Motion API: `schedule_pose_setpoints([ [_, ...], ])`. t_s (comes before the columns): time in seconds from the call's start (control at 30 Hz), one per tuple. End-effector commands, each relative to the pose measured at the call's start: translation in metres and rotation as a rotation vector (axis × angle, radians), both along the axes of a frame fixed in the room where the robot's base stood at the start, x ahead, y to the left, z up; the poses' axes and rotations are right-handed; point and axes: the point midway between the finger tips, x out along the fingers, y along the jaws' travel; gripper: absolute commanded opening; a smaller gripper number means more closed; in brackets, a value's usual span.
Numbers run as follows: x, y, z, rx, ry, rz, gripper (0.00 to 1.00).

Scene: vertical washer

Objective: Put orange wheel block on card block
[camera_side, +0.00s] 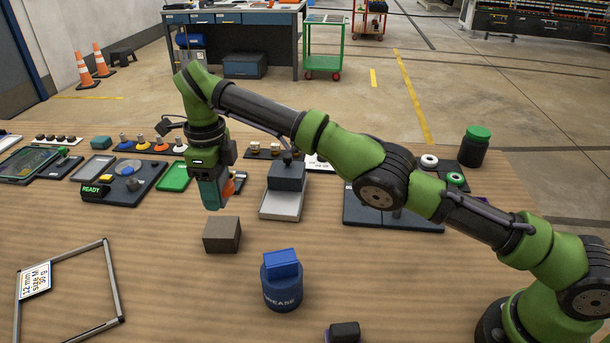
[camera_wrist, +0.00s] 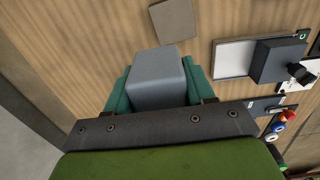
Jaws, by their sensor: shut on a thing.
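My gripper (camera_side: 212,196), with teal fingers, is shut on a block above the wooden table. In the wrist view, the held block (camera_wrist: 157,78) shows a plain grey face between the two fingers. In the side view an orange part (camera_side: 229,187) shows at the right edge of the fingers; it looks like the wheel of the held orange wheel block, but the fingers hide most of it. The card block, a plain grey-brown cube (camera_side: 222,236), sits on the table below and slightly nearer the camera. It also shows in the wrist view (camera_wrist: 173,20), beyond the held block, apart from it.
A blue grease jar (camera_side: 281,292) with a blue block (camera_side: 281,263) on top stands right of the card block. A grey tray (camera_side: 281,207) with a dark block lies behind. A metal frame (camera_side: 114,280) lies at left. The table around the card block is clear.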

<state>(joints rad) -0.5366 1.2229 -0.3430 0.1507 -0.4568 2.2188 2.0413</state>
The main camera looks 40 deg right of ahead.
Motion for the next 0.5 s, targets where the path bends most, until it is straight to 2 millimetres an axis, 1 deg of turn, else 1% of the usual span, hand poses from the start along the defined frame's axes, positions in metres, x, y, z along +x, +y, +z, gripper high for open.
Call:
schedule_pose_setpoints([
  [0.37,-0.0024,0.0005,0.0021,-0.003,0.000,-0.010,0.20],
  [0.5,-0.0030,0.0007,-0.0039,-0.004,0.002,-0.012,0.20],
])
